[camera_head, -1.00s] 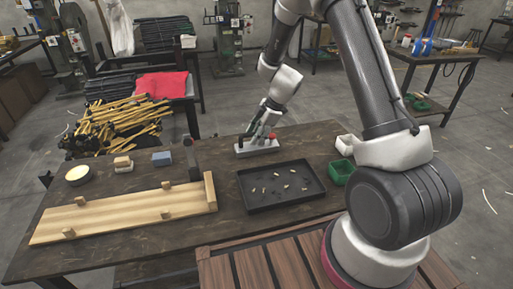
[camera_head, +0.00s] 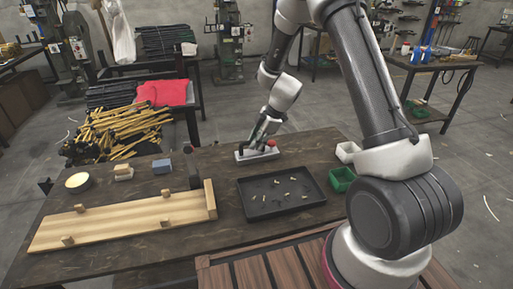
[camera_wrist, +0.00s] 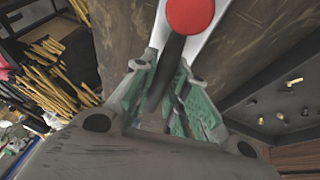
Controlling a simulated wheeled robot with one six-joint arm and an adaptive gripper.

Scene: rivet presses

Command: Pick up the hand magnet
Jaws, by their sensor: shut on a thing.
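The hand magnet (camera_head: 243,155) is a pale grey bar with a red knob and a dark handle, at the back middle of the wooden table. It appears to rest on the table top, left of the white bin. My gripper (camera_head: 257,141) is over it, reaching down from above. In the wrist view, the green finger pads of my gripper (camera_wrist: 167,88) are closed around the magnet's dark handle (camera_wrist: 166,72). The red knob (camera_wrist: 190,12) and part of the pale bar show just beyond the fingertips. The bar's underside is hidden.
A black tray (camera_head: 247,210) with small rivets lies in front of the magnet. A white bin (camera_head: 346,151) and a green bin (camera_head: 341,180) stand right. A wooden board (camera_head: 115,222) with blocks lies left, and a blue block (camera_head: 161,166) sits behind it.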

